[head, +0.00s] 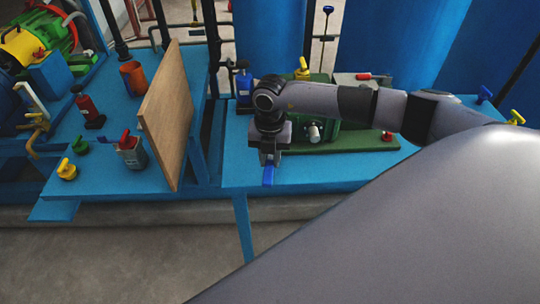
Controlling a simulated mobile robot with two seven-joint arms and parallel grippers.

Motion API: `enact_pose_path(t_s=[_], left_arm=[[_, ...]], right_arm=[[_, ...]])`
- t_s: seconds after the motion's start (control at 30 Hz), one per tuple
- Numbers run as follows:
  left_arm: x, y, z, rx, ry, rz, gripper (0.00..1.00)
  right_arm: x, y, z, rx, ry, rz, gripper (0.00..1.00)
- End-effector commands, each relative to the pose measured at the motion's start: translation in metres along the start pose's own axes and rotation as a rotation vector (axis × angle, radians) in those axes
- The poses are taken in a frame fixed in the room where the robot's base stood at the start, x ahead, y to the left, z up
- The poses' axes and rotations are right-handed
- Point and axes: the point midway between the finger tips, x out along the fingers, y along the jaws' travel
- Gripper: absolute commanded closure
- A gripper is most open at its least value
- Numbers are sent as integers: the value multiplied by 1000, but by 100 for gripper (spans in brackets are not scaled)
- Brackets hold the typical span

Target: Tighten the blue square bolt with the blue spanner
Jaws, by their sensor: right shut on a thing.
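My right gripper (269,160) comes in from the right and points down over the front left part of the right blue table. It is shut on a blue tool (268,175), which looks like the blue spanner. Only a short blue end shows below the fingers. I cannot make out the blue square bolt; my gripper and arm hide part of the green machine behind them. I cannot tell whether the spanner touches anything. My left gripper is not in view.
An upright wooden board (168,115) stands left of my gripper. The left blue table (110,178) holds a grey cup (132,155) of tools, a red bottle (88,108) and an orange cup (133,77). A green machine (345,137) sits behind my right arm. Large blue tanks (390,40) stand behind.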

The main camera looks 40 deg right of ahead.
Motion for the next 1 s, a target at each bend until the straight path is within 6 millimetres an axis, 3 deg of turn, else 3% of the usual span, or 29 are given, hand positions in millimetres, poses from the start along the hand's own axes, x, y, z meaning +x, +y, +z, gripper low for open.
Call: enact_pose_path(t_s=[0.37,0.4,0.47,0.83,1.0], left_arm=[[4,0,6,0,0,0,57],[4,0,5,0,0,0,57],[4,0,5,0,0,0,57],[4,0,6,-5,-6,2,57],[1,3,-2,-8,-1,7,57]], right_arm=[[10,0,0,0,0,0,100],[9,0,0,0,0,1,62],[9,0,0,0,0,0,45],[9,0,0,0,0,0,45],[-17,0,1,0,-3,2,45]])
